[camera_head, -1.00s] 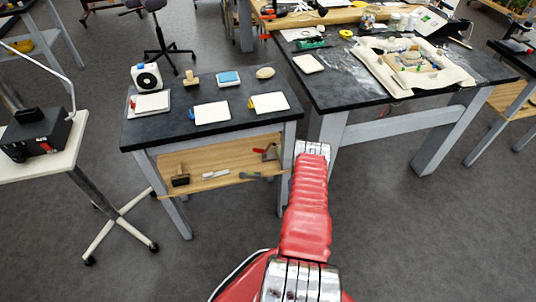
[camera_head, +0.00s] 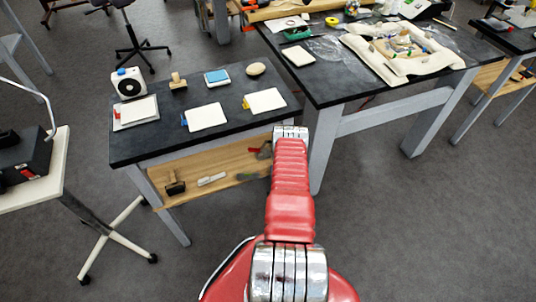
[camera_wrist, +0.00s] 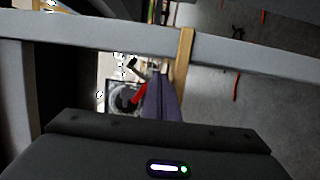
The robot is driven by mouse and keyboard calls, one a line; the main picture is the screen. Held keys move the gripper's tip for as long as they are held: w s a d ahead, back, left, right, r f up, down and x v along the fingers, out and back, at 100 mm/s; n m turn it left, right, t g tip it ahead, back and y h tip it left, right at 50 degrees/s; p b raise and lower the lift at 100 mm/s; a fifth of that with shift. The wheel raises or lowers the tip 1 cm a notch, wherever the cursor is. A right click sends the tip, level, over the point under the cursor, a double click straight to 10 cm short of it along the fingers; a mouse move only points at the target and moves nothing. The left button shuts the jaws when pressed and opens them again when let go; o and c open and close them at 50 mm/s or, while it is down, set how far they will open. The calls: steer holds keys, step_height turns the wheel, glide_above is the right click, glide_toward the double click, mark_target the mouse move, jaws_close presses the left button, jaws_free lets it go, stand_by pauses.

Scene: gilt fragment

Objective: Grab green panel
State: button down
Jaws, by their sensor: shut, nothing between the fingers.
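I cannot make out a clear green panel in either view. The head view shows a small dark green item (camera_head: 297,33) near the left end of the far table, too small to tell what it is. My red arm reaches forward to the right corner of the near table. My gripper is hidden in the head view. In the wrist view my gripper (camera_wrist: 160,73) shows as two dark purple fingers side by side, shut and empty.
The near black table (camera_head: 150,143) holds several white cards, a blue pad (camera_head: 217,77) and a white device (camera_head: 128,84). Its wooden lower shelf (camera_head: 215,165) holds small tools. The far table (camera_head: 330,90) bears a padded tray (camera_head: 365,48). Grey floor (camera_head: 420,220) is open at the right.

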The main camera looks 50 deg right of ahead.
mark_target(270, 154)
steer(key=shift+w, duration=0.15)
steer(key=x, duration=0.9)
steer(key=shift+w+d, duration=0.25)
steer(key=shift+d, duration=0.05)
steer(key=shift+d, duration=0.1)
steer(key=shift+s+d, duration=0.55)
steer(key=shift+d, duration=0.25)
